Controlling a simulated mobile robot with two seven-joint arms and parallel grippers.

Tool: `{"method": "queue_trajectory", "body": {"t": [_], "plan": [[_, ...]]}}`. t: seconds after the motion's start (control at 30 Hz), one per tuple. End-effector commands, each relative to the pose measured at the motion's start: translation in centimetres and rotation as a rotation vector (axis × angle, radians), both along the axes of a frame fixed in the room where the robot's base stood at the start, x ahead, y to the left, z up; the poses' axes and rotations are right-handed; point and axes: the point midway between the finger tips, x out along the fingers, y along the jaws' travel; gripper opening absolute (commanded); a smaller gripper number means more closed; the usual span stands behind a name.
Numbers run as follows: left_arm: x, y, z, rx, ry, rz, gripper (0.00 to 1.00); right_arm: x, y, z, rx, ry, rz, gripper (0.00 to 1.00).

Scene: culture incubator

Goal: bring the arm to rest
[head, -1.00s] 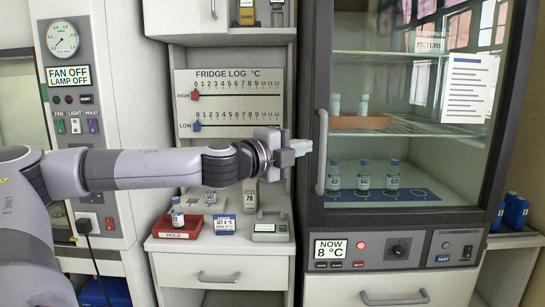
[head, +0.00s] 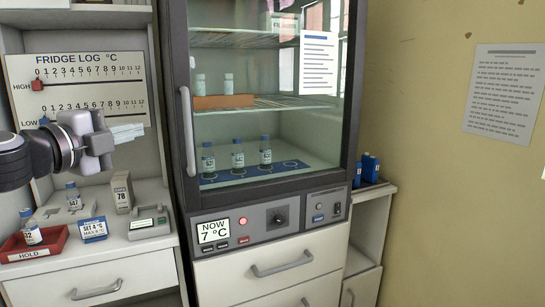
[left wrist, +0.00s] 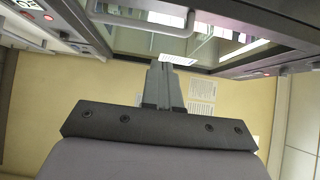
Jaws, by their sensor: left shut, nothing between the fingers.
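My left gripper (head: 126,133) comes in from the left in the head view, in front of the fridge log board. Its fingers are together and empty, pointing right towards the glass-door fridge (head: 270,195). They look apart from the fridge's door handle (head: 187,132). In the left wrist view the gripper's shut fingers (left wrist: 164,85) show in the middle, with a pale handle bar (left wrist: 140,20) beyond them. My right gripper is in neither view.
The fridge door is shut, with several bottles inside; its display (head: 213,231) reads 7 °C. On the left counter are a red HOLD tray (head: 50,249) with a bottle, another bottle (head: 73,196) and a grey device (head: 150,222). Blue boxes (head: 367,169) stand right of the fridge.

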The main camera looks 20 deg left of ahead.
Motion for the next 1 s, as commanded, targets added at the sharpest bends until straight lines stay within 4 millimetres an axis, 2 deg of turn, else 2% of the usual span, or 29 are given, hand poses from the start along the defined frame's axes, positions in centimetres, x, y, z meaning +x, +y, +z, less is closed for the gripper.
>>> {"method": "queue_trajectory", "body": {"t": [0.13,0.27,0.4,0.6,0.77,1.0], "plan": [[0.4,-0.3,-0.5,-0.008,0.008,-0.011,0.00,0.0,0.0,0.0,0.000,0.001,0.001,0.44],[2.0,-1.9,-3.0,-0.055,0.046,-0.064,0.00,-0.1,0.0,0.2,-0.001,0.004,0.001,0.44],[4.4,-4.9,-7.7,-0.151,0.113,-0.148,0.00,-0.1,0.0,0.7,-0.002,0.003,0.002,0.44],[6.2,-9.2,-15.1,-0.323,0.206,-0.238,0.00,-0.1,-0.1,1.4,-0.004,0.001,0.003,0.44],[6.3,-12.4,-20.9,-0.481,0.275,-0.270,0.00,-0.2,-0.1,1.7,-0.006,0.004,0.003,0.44],[4.4,-16.6,-29.1,-0.730,0.369,-0.252,0.00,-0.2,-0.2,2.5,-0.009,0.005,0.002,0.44]]}}
